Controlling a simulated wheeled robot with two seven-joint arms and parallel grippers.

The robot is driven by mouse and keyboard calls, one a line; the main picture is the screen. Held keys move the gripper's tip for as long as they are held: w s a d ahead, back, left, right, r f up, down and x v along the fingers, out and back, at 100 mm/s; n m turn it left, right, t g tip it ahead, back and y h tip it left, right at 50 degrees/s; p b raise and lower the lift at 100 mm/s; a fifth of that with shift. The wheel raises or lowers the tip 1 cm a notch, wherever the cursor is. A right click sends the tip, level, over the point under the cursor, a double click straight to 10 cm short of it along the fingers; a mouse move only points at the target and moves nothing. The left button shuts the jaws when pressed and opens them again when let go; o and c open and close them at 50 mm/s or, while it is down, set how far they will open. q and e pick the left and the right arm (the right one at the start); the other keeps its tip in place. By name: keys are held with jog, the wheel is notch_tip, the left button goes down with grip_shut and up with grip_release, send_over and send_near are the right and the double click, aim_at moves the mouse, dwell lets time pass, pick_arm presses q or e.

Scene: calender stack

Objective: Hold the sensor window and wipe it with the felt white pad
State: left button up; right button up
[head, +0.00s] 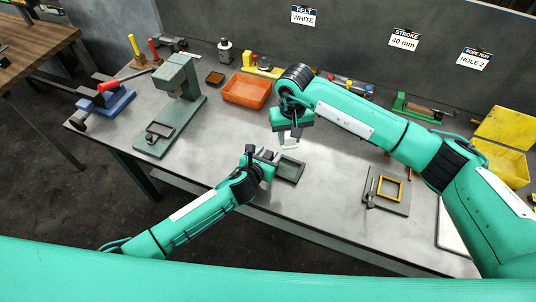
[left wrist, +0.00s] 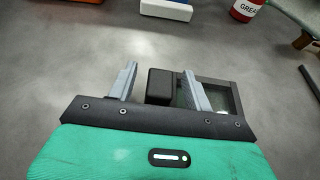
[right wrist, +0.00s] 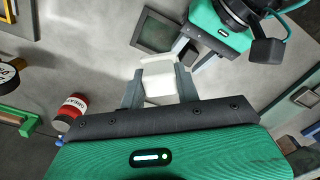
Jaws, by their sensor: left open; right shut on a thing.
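The sensor window (head: 290,169) is a dark rectangular frame with a greenish pane, lying on the grey bench. It also shows in the left wrist view (left wrist: 232,98) and the right wrist view (right wrist: 158,32). My left gripper (head: 266,154) is open at its left side. In the left wrist view a black block (left wrist: 160,87) beside the frame is between my fingers; contact cannot be told. My right gripper (right wrist: 158,92) is shut on the white felt pad (right wrist: 158,75), above the bench near the window. The pad shows in the head view (head: 290,142).
An orange tray (head: 247,90) and a green press (head: 172,110) stand to the left. A grey plate with a yellow frame (head: 390,190) lies to the right. A red grease can (right wrist: 72,108) stands nearby. Wall cards read FELT WHITE (head: 304,16), STROKE 40 mm (head: 404,39) and HOLE 2.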

pick_arm(q)
grip_shut()
dwell(0.4)
pick_arm(e)
jog(key=f+m, duration=0.1)
jog(key=m, duration=0.1)
jog(key=f+m, duration=0.1)
jog(key=m, duration=0.1)
jog(key=shift+w, duration=0.15)
jog(key=m, duration=0.1)
jog(key=f+m, duration=0.1)
jog(key=m, duration=0.1)
jog(key=f+m, duration=0.1)
jog(key=shift+w+m, duration=0.25)
jog(key=shift+m, duration=0.15)
send_over(286, 164)
jog(key=shift+f, duration=3.05)
